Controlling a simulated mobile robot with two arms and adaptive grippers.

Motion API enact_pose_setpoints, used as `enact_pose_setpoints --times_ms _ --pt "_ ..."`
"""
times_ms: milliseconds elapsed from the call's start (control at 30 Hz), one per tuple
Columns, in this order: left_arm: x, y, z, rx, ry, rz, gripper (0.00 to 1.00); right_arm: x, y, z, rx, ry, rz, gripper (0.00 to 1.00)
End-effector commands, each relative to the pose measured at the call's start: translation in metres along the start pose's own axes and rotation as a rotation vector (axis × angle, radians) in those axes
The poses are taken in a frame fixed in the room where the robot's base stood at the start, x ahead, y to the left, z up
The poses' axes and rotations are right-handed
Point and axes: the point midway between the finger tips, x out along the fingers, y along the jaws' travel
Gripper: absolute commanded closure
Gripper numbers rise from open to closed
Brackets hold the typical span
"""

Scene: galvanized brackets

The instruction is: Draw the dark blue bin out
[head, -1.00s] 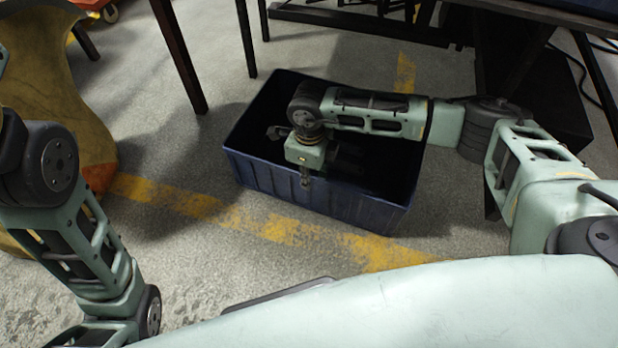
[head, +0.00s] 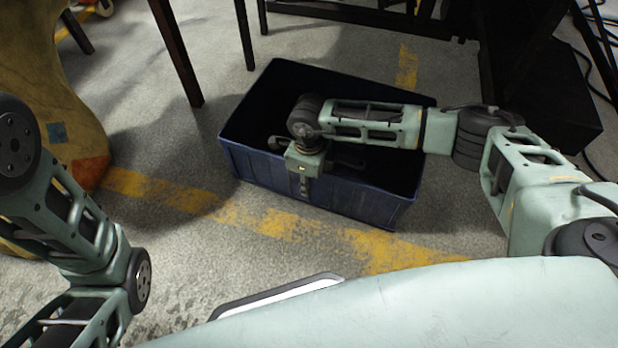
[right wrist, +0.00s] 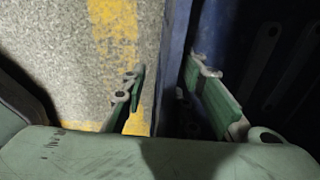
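The dark blue bin (head: 255,172) stands upright on the concrete floor, open at the top; its inside is dark. My right gripper (head: 304,192) is at the bin's near wall, pointing down. In the right wrist view, my right gripper (right wrist: 168,92) is open, with one finger on each side of the bin's wall (right wrist: 177,50). Gaps seem to show between the fingers and the wall. My right forearm covers part of the bin's opening. My left arm shows at the left, but its gripper is out of view.
Dark table legs (head: 178,55) stand behind the bin at the left. A dark frame and a black box (head: 550,110) are at the back right. A worn yellow line (head: 285,225) crosses the floor in front of the bin. A yellowish-brown object (head: 75,120) stands at the left.

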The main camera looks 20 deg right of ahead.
Motion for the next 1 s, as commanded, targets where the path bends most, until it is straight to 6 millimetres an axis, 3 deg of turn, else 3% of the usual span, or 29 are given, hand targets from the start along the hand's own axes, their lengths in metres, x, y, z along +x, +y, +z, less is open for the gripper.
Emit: enact_pose_setpoints --times_ms 333,667,1000 --pt "-0.0018 0.0005 -0.0006 0.0 0.0 0.0 1.0 0.0029 0.0 0.0001 0.0 0.0 0.0 0.73" --pt "-0.0017 0.0007 -0.0008 0.0 0.001 0.001 1.0 0.0028 0.0 0.0002 0.0 0.0 0.0 1.0" --pt "-0.0018 0.0006 -0.0007 -0.001 0.001 0.001 1.0 0.0028 0.0 0.0002 0.0 0.0 0.0 1.0"
